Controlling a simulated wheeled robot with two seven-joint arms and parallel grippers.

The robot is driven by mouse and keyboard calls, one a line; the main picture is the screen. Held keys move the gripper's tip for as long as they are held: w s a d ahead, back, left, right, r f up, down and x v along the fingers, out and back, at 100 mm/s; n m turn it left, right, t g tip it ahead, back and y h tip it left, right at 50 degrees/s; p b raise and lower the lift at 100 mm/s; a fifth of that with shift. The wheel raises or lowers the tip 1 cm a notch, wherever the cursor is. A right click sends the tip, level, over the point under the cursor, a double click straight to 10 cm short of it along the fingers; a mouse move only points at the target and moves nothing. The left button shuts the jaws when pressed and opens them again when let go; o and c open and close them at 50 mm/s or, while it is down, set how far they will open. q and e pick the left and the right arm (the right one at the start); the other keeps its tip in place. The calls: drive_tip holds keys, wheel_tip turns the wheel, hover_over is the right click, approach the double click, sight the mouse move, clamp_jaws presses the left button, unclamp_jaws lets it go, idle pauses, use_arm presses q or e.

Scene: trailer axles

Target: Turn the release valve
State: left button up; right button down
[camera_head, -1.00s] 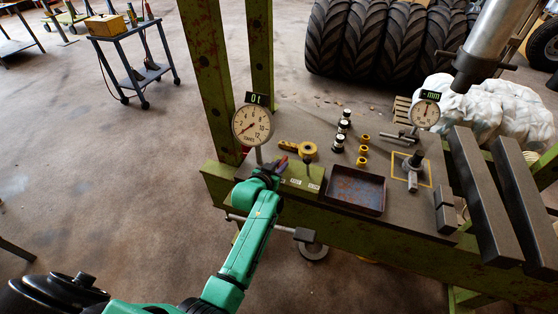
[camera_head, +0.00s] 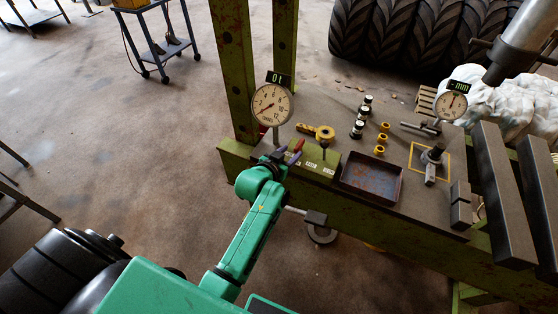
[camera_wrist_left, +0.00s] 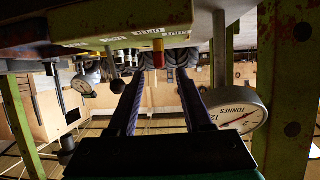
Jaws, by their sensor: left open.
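The release valve block (camera_head: 312,165) is green with small white labels and sits at the bench's near left edge, with a dark knob (camera_head: 323,145) on it. In the left wrist view the block (camera_wrist_left: 125,38) shows at the top with its lettering inverted, and a small red piece (camera_wrist_left: 158,60) sticks out below it. My left gripper (camera_head: 291,152) is open at the block's left end. In its wrist view the two dark fingers (camera_wrist_left: 160,78) are apart, with the red piece ahead between their tips. I cannot tell if they touch it.
A dial gauge (camera_head: 271,104) stands just behind my left gripper, by a green upright (camera_head: 233,70). A rusty tray (camera_head: 371,178) and a yellow key-like piece (camera_head: 322,132) lie close on the bench.

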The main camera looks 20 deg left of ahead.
use_arm(q)
drive_tip(key=v, duration=0.9)
drive_tip(key=shift+s, duration=0.3)
drive_tip(key=s+f+g, duration=0.3)
drive_tip(key=s+f, duration=0.2)
drive_tip(key=f, duration=0.8)
drive_tip(key=s+f+g, duration=0.3)
drive_tip(key=s+f, duration=0.1)
drive_tip(key=f, duration=0.9)
drive_tip(key=s+a+f+g, duration=0.2)
drive_tip(key=s+f, duration=0.3)
drive_tip(key=s, duration=0.3)
drive_tip(key=s+a+f+g+y, duration=0.1)
drive_tip(key=s+a+f+g, duration=0.1)
drive_tip(key=s+f, duration=0.4)
drive_tip(key=s+a+f+g, duration=0.2)
drive_tip(key=s+a+f, duration=0.2)
drive_tip(key=s, duration=0.8)
drive_tip(key=shift+s+f+m+y, duration=0.2)
drive_tip(key=shift+f+m+y, duration=0.2)
drive_tip(key=shift+f, duration=0.6)
